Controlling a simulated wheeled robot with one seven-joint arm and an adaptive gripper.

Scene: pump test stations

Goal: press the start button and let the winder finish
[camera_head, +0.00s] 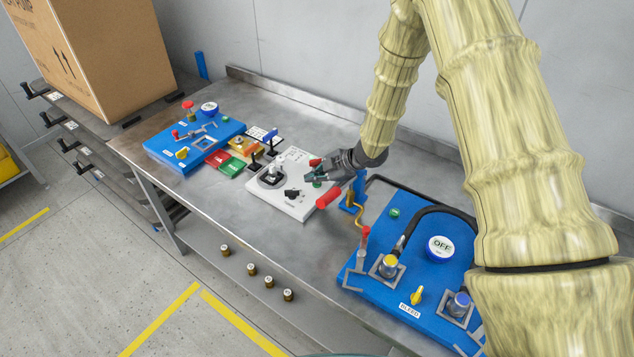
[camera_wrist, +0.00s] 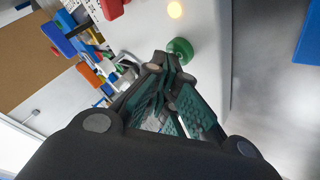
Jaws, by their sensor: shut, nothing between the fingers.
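The winder is a light grey-white panel (camera_head: 275,203) in the middle of the bench, with a dark round part (camera_head: 271,177) and a black knob (camera_head: 292,193) on top. A green button (camera_wrist: 180,50), apparently the start button, stands at its edge in the wrist view. My gripper (camera_head: 309,177) is shut and empty over the panel's right side. In the wrist view its fingertips (camera_wrist: 162,62) are right beside the green button. I cannot tell whether they touch it. In the head view the fingers partly hide the button.
A blue station (camera_head: 183,160) stands at left, another (camera_head: 418,259) with an OFF display at right. A red cylinder (camera_head: 328,198) and a blue post (camera_head: 354,188) are near my gripper. A yellow light (camera_wrist: 175,9) glows on the panel. Bare bench lies in front.

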